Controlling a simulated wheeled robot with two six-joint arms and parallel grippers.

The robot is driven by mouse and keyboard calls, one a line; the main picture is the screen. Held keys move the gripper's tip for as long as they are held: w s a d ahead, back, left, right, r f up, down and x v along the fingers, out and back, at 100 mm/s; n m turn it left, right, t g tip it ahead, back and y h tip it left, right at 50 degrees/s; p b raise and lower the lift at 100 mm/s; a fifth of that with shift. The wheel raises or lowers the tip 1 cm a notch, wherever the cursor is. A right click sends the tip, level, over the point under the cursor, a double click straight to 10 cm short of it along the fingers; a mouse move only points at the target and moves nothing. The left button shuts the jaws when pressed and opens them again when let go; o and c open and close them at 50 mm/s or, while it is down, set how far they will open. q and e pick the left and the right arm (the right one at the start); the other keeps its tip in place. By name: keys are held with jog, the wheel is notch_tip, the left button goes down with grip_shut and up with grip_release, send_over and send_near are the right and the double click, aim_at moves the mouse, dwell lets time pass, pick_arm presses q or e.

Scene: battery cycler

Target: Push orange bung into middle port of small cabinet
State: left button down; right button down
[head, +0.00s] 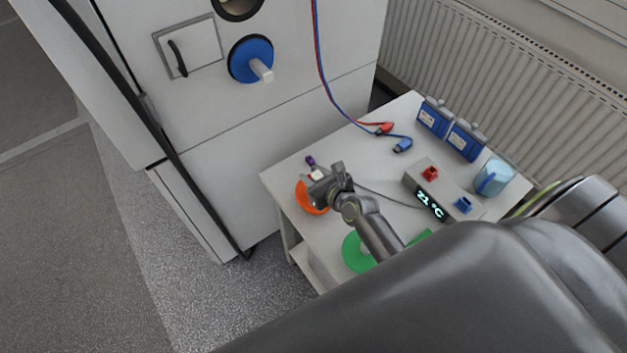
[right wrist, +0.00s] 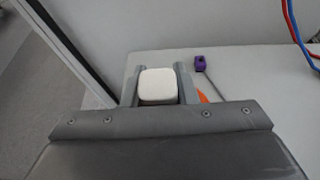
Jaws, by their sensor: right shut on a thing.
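The orange bung (head: 308,198) is at the left part of the white table, its disc partly hidden by my right gripper (head: 322,176). My right gripper is shut on the bung's white square handle (right wrist: 157,86), which sits between the two fingers in the right wrist view. There, only a sliver of the orange disc (right wrist: 203,97) shows. I cannot tell whether the disc touches the table. The white cabinet (head: 285,100) has a port with a blue bung (head: 246,60) in it and a dark round opening (head: 238,7) above, cut off by the top edge. My left gripper is not in view.
On the white table (head: 290,165) are a green bung (head: 355,255), a purple connector (head: 310,161), a display box (head: 440,190), blue battery packs (head: 434,118) and a light-blue cup (head: 494,177). Red and blue leads (head: 330,95) hang beside the cabinet. A radiator stands behind.

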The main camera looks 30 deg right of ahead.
notch_tip(320, 180, up, 14)
jog(key=p, duration=0.4)
jog(key=shift+f, duration=0.25)
